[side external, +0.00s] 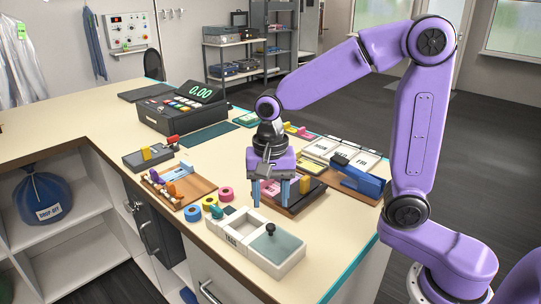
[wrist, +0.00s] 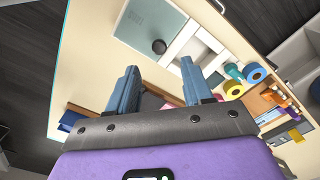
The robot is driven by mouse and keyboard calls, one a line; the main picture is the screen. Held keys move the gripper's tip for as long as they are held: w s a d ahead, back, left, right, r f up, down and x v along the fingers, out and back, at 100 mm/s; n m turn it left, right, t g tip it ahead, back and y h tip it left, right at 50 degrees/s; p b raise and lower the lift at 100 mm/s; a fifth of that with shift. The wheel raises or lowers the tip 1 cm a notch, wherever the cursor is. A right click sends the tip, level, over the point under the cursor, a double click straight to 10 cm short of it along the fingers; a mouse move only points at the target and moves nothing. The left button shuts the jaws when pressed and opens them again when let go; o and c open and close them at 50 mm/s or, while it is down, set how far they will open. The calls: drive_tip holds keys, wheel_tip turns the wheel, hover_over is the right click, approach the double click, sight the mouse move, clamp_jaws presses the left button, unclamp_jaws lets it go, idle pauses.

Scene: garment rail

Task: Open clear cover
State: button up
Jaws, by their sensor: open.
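The clear cover (side external: 283,250) is a grey-green translucent panel with a black knob (side external: 270,229). It lies over the right part of a white tray labelled TAGS (side external: 243,254); the left part of the tray is uncovered. In the wrist view the cover (wrist: 140,25) is at the top, with its knob (wrist: 158,46) just beyond the fingertips. My gripper (side external: 270,202) points down with its blue fingers apart and empty. It appears just behind the tray in the side view, not touching the knob. In the wrist view the knob lies between the lines of the two fingers (wrist: 158,70).
Tape rolls (side external: 208,203) in several colours sit left of the tray. A wooden tray (side external: 170,190) with small tools is farther left. A blue stapler-like device (side external: 358,181) stands at right. A register (side external: 182,108) is at the back. The counter's front edge is close to the white tray.

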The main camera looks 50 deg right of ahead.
wheel_tip(320, 180, up, 10)
drive_tip(key=shift+r, duration=0.25)
drive_tip(key=shift+f, duration=0.1)
drive_tip(key=s+d+f+n, duration=0.2)
drive_tip(key=s+f+n, duration=0.4)
drive_tip(key=s+n, duration=0.4)
drive_tip(key=s+d+f+n, duration=0.3)
drive_tip(key=s+f+n, duration=0.2)
drive_tip(key=s+n, duration=0.6)
drive_tip(key=shift+d+f+n, duration=0.3)
drive_tip(key=shift+d+f, duration=0.05)
